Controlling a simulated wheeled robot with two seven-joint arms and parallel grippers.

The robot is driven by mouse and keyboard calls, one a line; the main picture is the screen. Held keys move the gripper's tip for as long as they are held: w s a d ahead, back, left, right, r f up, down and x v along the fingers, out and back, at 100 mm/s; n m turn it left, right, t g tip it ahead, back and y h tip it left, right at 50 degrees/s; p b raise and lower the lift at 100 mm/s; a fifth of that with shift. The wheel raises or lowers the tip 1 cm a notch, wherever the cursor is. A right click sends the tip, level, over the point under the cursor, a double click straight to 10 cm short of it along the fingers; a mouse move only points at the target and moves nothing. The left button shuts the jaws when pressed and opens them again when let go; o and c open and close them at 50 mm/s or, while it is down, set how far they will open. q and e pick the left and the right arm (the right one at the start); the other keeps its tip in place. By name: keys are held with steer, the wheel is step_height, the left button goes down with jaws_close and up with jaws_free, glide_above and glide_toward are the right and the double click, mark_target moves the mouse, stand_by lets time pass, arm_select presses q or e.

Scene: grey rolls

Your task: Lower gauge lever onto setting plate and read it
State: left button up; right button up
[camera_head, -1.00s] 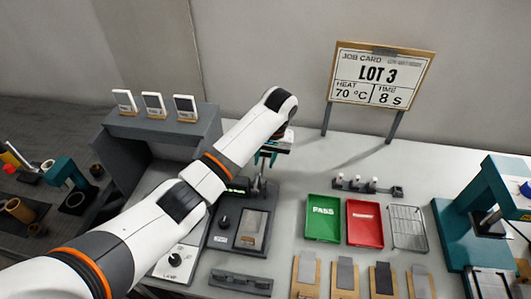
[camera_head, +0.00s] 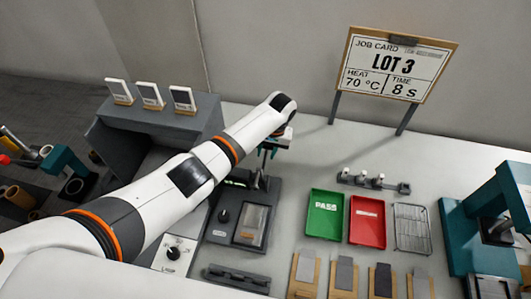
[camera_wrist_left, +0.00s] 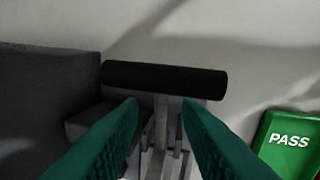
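The gauge is a dark unit (camera_head: 224,232) on the table, with a knob and an upright post. A pale setting plate (camera_head: 251,224) lies on its base. The lever's black bar handle (camera_wrist_left: 165,80) crosses the left wrist view, with a grey stem below it. My left gripper (camera_head: 268,151) is above the gauge's rear. Its teal fingers (camera_wrist_left: 160,104) are open, their tips just below the bar in the picture, the stem showing between them. I cannot tell whether they touch the bar. The gauge reading is not legible. My right gripper is not in view.
A green PASS tray (camera_head: 324,214), a red tray (camera_head: 367,219) and a wire rack (camera_head: 411,228) stand right of the gauge. A teal press (camera_head: 475,228) is far right. A job card (camera_head: 395,68) reads LOT 3, 70 °C, 8 s. A grey bin unit (camera_head: 128,125) stands left.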

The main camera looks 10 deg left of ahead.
arm_select(q)
steer(key=shift+a+f, duration=0.1)
steer(key=shift+f, duration=0.6)
steer(key=shift+a+f, duration=0.1)
steer(key=shift+f, duration=0.5)
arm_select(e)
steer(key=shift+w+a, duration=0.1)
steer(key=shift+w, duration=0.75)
arm_select(q)
steer(key=shift+c, duration=0.5)
jaws_close()
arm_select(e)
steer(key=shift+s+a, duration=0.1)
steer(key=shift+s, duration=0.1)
